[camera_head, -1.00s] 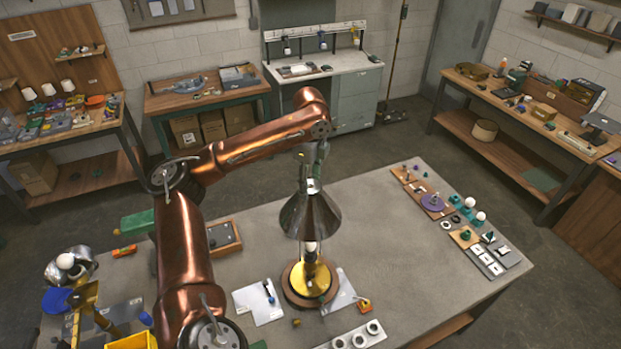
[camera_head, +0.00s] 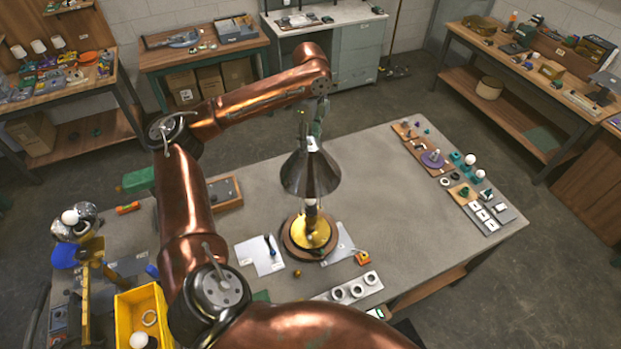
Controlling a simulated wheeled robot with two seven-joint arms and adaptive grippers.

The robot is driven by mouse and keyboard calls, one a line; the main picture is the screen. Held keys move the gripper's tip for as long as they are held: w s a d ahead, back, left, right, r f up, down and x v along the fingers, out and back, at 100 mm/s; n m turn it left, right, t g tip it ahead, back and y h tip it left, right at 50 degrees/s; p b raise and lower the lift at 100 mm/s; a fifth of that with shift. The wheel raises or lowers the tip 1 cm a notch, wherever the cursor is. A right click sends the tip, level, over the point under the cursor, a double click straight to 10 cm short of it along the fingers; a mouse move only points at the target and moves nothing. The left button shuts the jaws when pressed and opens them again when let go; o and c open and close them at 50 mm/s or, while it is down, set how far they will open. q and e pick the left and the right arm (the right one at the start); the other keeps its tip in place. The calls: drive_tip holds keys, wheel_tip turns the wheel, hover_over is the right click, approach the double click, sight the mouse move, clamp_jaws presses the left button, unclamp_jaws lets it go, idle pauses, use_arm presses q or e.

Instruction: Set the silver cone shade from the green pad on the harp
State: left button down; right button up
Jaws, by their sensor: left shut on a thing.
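The silver cone shade (camera_head: 311,174) hangs upright, narrow end up, beneath my left gripper (camera_head: 311,136), which is shut on its top. The shade is in line above the lamp with a round wooden base (camera_head: 290,246) and a brass disc (camera_head: 311,231). A pale bulb (camera_head: 310,203) shows just under the shade's rim. The harp is hidden, so I cannot tell whether the shade touches it. I cannot make out the green pad clearly. My right gripper is not in view.
White sheets (camera_head: 260,255) flank the lamp base. A strip with several white rings (camera_head: 355,290) lies in front. A yellow bin (camera_head: 128,318) stands at lower left. Small parts on boards (camera_head: 483,216) line the right edge.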

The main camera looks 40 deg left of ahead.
use_arm(q)
drive_tip(key=shift+f, duration=0.15)
drive_tip(key=shift+f, duration=1.85)
drive_tip(key=shift+f, duration=2)
drive_tip(key=shift+f, duration=2.1)
drive_tip(key=shift+f, duration=2.15)
